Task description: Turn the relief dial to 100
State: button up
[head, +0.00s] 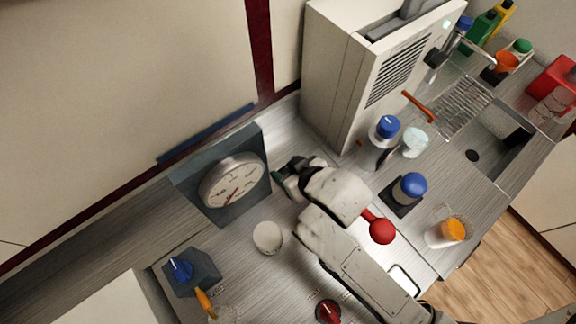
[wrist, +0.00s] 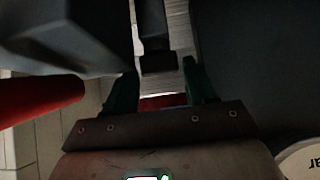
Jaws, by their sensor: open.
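A round white dial face (head: 233,182) with small markings and a red needle is set in a dark upright block (head: 262,205). A blue knob (head: 181,268) sits on a dark box at lower left, and a red-topped round knob (head: 328,311) is at the bottom edge. I cannot tell which is the relief dial. My gripper (head: 283,180) is just right of the dark block. In the wrist view its green-tipped fingers (wrist: 158,92) are apart, with a dark post (wrist: 156,45) beyond the gap.
A white vented machine (head: 350,75) stands behind my gripper. A blue-capped bottle (head: 381,140), a clear glass (head: 415,142), a blue-domed button (head: 410,187) and a red ball-ended handle (head: 381,230) are to the right. A pale round piece (head: 267,237) lies below my gripper.

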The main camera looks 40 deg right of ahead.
jog(key=shift+w+f, duration=0.15)
jog(key=c, duration=0.8)
jog(key=shift+d+n+y, duration=0.15)
jog(key=shift+n+y, duration=1.05)
jog(key=shift+n, duration=0.3)
jog(key=o, duration=0.8)
